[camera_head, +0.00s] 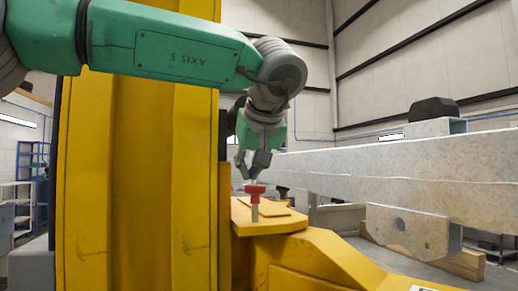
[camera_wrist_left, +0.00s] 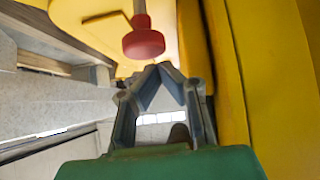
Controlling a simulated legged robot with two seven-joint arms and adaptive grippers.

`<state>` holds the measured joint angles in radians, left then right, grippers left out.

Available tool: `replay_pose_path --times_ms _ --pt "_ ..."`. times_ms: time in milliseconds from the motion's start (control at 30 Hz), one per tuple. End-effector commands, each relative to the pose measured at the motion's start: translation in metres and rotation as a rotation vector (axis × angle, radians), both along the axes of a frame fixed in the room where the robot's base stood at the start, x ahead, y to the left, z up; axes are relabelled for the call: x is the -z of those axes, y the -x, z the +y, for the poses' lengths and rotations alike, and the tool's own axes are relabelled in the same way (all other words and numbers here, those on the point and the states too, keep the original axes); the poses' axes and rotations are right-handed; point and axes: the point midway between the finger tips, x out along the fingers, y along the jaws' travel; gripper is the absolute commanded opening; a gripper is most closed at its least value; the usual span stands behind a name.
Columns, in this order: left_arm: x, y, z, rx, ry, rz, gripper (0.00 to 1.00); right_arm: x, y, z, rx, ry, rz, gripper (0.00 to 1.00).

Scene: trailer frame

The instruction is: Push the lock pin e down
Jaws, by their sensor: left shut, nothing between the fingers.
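The lock pin (camera_head: 255,208) has a red head and a grey metal shaft, and stands upright on a yellow plate (camera_head: 246,221). In the left wrist view its red head (camera_wrist_left: 143,42) lies just beyond and slightly left of my fingertips. My left gripper (camera_head: 252,178) points down close above the red head, with its fingers closed and empty. It also shows in the left wrist view (camera_wrist_left: 161,67), its tips meeting in a point. I cannot tell whether the tips touch the head. My right gripper is in neither view.
A tall yellow column (camera_head: 140,180) stands left of the pin. A dark knob (camera_head: 282,191) sits just behind the pin to the right. A long grey beam (camera_head: 400,170) runs across the right side, with a grey bracket (camera_head: 408,231) below it.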

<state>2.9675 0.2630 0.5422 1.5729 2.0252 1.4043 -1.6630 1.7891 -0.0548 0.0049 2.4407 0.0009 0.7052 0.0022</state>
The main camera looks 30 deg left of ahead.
Motion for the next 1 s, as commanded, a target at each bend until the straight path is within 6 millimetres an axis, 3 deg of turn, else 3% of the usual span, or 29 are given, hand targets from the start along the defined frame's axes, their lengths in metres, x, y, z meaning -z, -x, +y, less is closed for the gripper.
replay_pose_path --times_ms 300,567,800,1000 --pt "0.011 -0.001 -0.012 0.002 -0.008 0.0 0.0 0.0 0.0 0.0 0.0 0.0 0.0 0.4" --pt "0.015 -0.001 -0.004 0.001 -0.002 0.001 0.0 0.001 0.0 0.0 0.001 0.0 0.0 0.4" --pt "0.049 -0.001 0.001 0.001 0.002 0.004 0.0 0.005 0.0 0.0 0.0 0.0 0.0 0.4" --pt "0.051 -0.002 -0.002 -0.002 -0.003 0.006 0.0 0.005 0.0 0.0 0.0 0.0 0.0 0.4"
